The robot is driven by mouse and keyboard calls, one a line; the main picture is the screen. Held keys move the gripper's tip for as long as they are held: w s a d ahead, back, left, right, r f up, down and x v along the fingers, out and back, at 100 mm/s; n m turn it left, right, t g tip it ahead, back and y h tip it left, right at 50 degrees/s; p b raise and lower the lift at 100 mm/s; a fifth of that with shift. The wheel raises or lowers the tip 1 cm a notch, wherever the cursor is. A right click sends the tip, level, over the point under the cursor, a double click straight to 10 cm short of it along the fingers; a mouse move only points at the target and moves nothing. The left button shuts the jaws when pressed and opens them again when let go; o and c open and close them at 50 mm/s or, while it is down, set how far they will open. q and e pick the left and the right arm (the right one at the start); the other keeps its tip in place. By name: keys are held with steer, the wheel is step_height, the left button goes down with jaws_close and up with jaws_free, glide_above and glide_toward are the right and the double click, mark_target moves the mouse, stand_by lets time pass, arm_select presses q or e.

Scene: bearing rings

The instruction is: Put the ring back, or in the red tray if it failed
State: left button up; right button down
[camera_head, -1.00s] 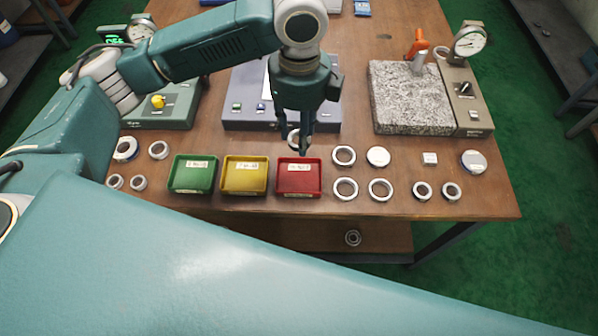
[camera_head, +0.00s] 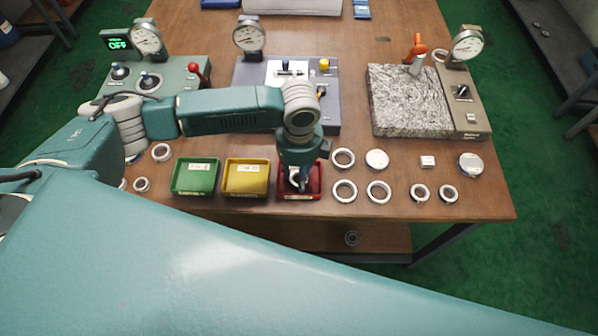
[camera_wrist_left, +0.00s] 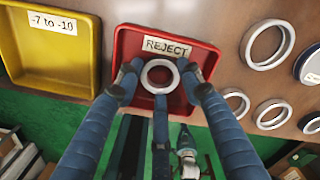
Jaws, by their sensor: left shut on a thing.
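My left gripper (camera_head: 298,182) is over the red tray (camera_head: 317,180) in the head view and hides much of it. In the left wrist view the left gripper (camera_wrist_left: 160,82) is shut on a silver ring (camera_wrist_left: 146,82), which shows in front of the red tray (camera_wrist_left: 202,62). The tray's label reads REJECT. The ring is at or just above the tray; whether it touches the tray floor I cannot tell. My right gripper is not in view.
A yellow tray (camera_head: 245,192) labelled -7 to -10 and a green tray (camera_head: 195,190) stand left of the red one. Several loose rings, among them one ring (camera_head: 343,158), lie to its right. A granite block (camera_head: 410,98) and dial gauges stand behind.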

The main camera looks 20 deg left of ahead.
arm_select(q)
steer(key=o, duration=1.1)
step_height(320, 180, up, 12)
steer(key=shift+r+b, duration=0.1)
steer(key=shift+b, duration=0.95)
